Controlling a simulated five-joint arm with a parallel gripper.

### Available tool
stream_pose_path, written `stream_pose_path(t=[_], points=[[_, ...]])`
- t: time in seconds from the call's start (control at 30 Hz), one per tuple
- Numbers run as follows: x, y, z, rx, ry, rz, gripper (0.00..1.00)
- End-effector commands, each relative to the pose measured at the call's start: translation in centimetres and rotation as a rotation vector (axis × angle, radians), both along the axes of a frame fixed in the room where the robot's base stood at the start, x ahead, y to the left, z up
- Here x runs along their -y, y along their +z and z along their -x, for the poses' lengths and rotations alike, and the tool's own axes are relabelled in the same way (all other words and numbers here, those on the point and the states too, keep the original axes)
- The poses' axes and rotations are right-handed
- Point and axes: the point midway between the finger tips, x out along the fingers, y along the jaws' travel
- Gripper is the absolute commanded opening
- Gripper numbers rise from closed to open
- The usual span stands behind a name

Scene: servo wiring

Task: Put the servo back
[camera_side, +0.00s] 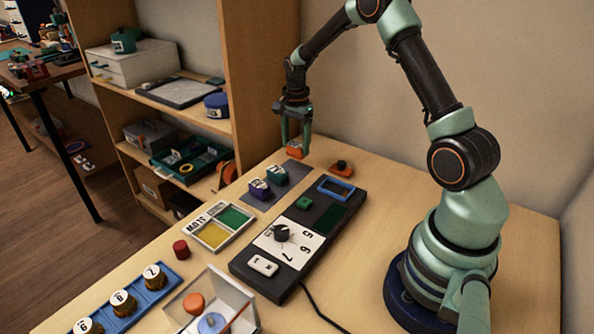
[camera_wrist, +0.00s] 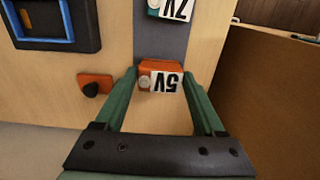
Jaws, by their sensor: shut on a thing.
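The orange servo (camera_side: 295,151) sits between the fingertips of my gripper (camera_side: 295,146), at the back end of the grey strip (camera_side: 290,190) on the table. The wrist view shows the servo (camera_wrist: 160,68) with a white 5V label, upside down, and a green finger on each side. My gripper (camera_wrist: 159,78) is shut on it. I cannot tell whether the servo touches the strip or hangs just above it. A teal servo (camera_side: 277,175) and a purple servo (camera_side: 259,189) stand on the strip. The teal one (camera_wrist: 172,8) is cut by the wrist view's top edge.
A black control box (camera_side: 246,260) with a numbered dial lies beside the strip. A small orange block with a black knob (camera_side: 342,168) stands near its back end. A green-and-yellow tray (camera_side: 215,229), red cylinder (camera_side: 181,250) and blue rack (camera_side: 148,297) are further forward. Shelves stand left.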

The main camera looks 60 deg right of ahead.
Motion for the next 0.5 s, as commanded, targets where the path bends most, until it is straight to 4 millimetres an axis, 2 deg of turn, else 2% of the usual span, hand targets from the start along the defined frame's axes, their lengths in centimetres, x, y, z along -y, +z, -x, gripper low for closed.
stream_pose_path(t=[0.23, 0.5], points=[[0.0, -3.4, 0.1, -0.003, 0.000, -0.001, 0.06], [0.0, -3.5, 0.0, 0.000, 0.000, 0.000, 0.06]])
